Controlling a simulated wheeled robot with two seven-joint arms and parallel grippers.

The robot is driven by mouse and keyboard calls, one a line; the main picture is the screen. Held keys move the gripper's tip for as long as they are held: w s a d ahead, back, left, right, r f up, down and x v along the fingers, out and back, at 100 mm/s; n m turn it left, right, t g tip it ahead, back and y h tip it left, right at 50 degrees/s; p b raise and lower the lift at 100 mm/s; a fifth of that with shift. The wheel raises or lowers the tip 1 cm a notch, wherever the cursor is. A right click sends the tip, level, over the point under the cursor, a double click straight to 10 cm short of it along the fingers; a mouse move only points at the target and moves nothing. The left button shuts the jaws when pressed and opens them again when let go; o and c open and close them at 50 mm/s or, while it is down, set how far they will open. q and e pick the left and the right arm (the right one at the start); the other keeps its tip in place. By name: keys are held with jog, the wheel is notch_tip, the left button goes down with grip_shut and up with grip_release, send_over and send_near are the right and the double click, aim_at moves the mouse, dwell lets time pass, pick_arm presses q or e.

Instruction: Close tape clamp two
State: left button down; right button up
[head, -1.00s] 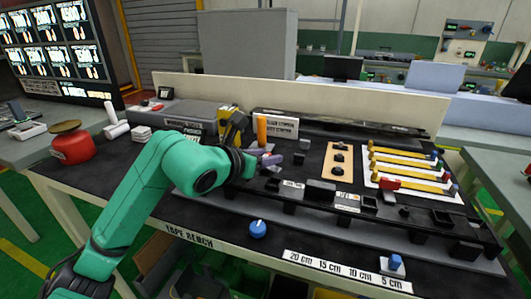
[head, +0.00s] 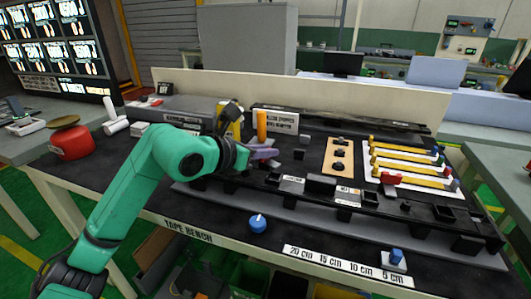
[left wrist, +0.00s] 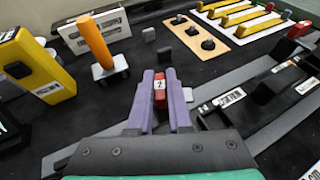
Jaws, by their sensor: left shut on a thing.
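My left gripper (head: 264,154) reaches over the left part of the black bench from the left. In the left wrist view its purple fingers (left wrist: 160,100) stand upright and are shut on a small red block (left wrist: 160,89) with a white label. The mark on the label looks like a 2, but it is too small to be sure. The fingers hide the block's sides, and I cannot make the block out in the head view. My right gripper is not in view.
An orange post (head: 262,125) stands just behind the gripper, with a yellow device (left wrist: 32,65) to its left. A wooden board with black knobs (head: 339,160) and a white board with yellow strips (head: 411,166) lie to the right. A blue knob (head: 257,222) is in front.

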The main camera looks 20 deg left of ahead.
pick_arm(q)
jog(key=m+g+h, duration=0.1)
jog(key=m+h, duration=0.1)
jog(key=shift+g+h, duration=0.3)
jog(key=shift+h, duration=0.1)
jog(key=m+g+h, duration=0.2)
jog(key=m, duration=0.1)
jog(key=shift+r, duration=0.2)
jog(key=m+g+h+p, duration=0.2)
jog(key=m+g, duration=0.2)
jog(key=shift+r+m+g, duration=0.1)
jog(key=shift+m+g, duration=0.2)
jog(key=shift+g, duration=0.1)
jog(key=shift+m+g+h+p, duration=0.4)
jog(key=shift+m+g+p, duration=0.55)
jog(key=shift+m+g, duration=1.1)
jog(key=shift+f+g, duration=0.2)
jog(key=shift+g, duration=0.05)
jog(key=c, duration=0.8)
grip_release()
jog(key=shift+c, duration=0.2)
